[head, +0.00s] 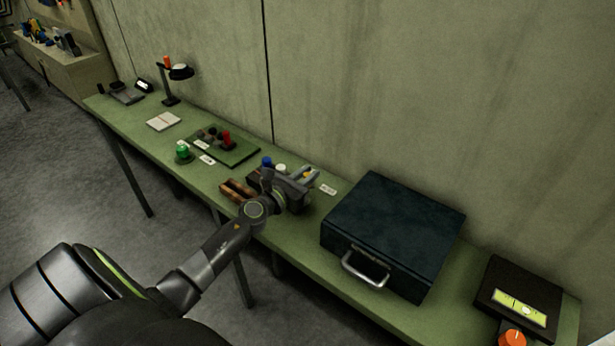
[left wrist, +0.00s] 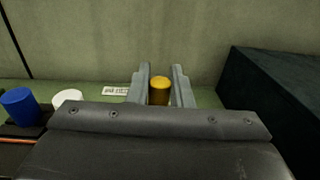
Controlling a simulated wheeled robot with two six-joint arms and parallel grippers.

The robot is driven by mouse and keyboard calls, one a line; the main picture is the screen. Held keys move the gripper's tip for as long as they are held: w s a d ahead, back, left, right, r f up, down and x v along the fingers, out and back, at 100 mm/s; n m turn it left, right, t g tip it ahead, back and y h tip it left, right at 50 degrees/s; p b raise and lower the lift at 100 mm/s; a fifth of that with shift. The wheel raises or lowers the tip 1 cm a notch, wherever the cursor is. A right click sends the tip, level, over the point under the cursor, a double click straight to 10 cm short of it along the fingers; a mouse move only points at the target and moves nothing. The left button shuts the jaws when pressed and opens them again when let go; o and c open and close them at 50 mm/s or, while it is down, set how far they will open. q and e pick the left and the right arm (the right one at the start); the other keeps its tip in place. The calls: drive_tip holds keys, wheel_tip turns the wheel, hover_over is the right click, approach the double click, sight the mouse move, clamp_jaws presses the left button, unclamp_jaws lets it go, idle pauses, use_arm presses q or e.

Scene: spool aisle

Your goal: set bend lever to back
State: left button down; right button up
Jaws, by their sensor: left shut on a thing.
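A yellow knob (head: 307,174) shows at my left gripper (head: 311,175), over the middle of the green bench. In the left wrist view the yellow knob (left wrist: 160,91) stands between the two grey fingers of the left gripper (left wrist: 161,76), which is shut on it. A blue knob (head: 266,161) and a white knob (head: 281,168) stand to its left. The blue knob (left wrist: 20,105) and white knob (left wrist: 67,98) also show in the left wrist view. The lettering that would tell which is the bend lever is too small to read. The lever bases are mostly hidden by my gripper. My right gripper is out of view.
A dark case (head: 392,233) with a metal handle stands close to the right of my left gripper. A brown wooden piece (head: 236,190) is left. A green board (head: 228,149) with red and dark knobs lies further left.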

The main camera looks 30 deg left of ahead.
use_arm(q)
drive_tip(key=shift+s+d+f+m+g+h+b, duration=0.15)
drive_tip(key=shift+s+m+g+h+b, duration=0.35)
drive_tip(key=shift+m+h+b, duration=1)
drive_tip(key=shift+s+d+f+m+g+h+b, duration=0.1)
drive_tip(key=shift+s+m+g+h+b, duration=0.45)
drive_tip(key=shift+b, duration=1.85)
drive_tip(key=shift+s+d+f+m+g+h+b, duration=0.2)
drive_tip(key=shift+s+m+h+b, duration=0.35)
drive_tip(key=shift+h+b, duration=1.25)
drive_tip(key=b, duration=0.1)
drive_tip(key=m+g+h+b, duration=0.1)
drive_tip(key=b, duration=0.1)
drive_tip(key=shift+s+a+r, duration=0.1)
drive_tip(key=shift+s+r, duration=0.15)
drive_tip(key=shift+s, duration=0.15)
drive_tip(key=shift+g+h+b, duration=0.25)
drive_tip(key=shift+h+b, duration=0.1)
drive_tip(key=shift+b, duration=0.25)
drive_tip(key=shift+s+r, duration=0.1)
drive_tip(key=c, duration=1.3)
unclamp_jaws()
drive_tip(key=shift+r, duration=0.1)
drive_tip(key=shift+c, duration=0.2)
drive_tip(key=shift+s, duration=0.1)
